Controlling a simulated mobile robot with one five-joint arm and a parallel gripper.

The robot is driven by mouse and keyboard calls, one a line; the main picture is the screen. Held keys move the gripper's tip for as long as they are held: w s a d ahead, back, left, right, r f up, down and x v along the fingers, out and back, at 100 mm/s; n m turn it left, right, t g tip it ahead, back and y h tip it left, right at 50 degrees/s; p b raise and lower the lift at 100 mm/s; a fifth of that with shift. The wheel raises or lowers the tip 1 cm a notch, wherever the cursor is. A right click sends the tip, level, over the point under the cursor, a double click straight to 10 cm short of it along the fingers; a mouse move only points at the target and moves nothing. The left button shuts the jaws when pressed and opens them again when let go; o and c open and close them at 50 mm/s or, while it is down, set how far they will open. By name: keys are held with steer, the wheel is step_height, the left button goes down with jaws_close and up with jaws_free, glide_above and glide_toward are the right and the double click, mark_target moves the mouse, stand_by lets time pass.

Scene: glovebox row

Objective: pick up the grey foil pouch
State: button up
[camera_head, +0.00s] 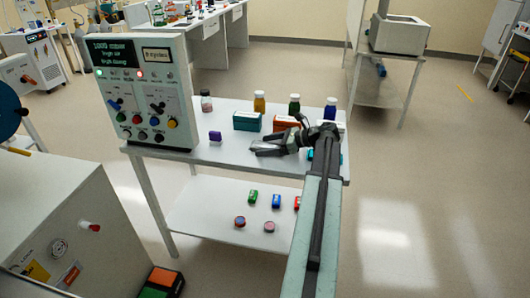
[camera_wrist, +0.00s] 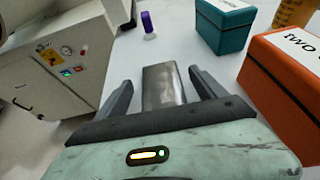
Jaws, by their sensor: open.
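The grey foil pouch (camera_wrist: 161,88) lies on the white table, between the two fingers of my gripper (camera_wrist: 158,80) in the wrist view. The fingers are apart, with a gap on each side of the pouch. Its near end is hidden behind my gripper's body. In the head view my gripper (camera_head: 262,146) is low over the right part of the table top, pointing left. I cannot make out the pouch clearly there.
A teal box (camera_wrist: 224,24) and an orange box (camera_wrist: 282,78) stand right of my gripper. Several bottles, one amber (camera_head: 259,103), stand behind the boxes. A control panel (camera_head: 144,95) stands at the table's left end.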

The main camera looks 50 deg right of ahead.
mark_target(267, 146)
steer(key=c, duration=1.5)
steer(key=shift+c, duration=0.2)
steer(key=shift+r, duration=0.15)
steer(key=shift+r+p, duration=0.25)
steer(key=shift+p, duration=0.1)
step_height(267, 146, up, 3)
steer(key=p, duration=0.3)
steer(key=s+a, duration=0.3)
steer(key=s, duration=0.4)
steer(key=s+a+r+p, duration=0.1)
steer(key=s+a, duration=0.1)
steer(key=s, duration=0.6)
steer(key=shift+a+r, duration=0.15)
steer(key=shift+a, duration=0.25)
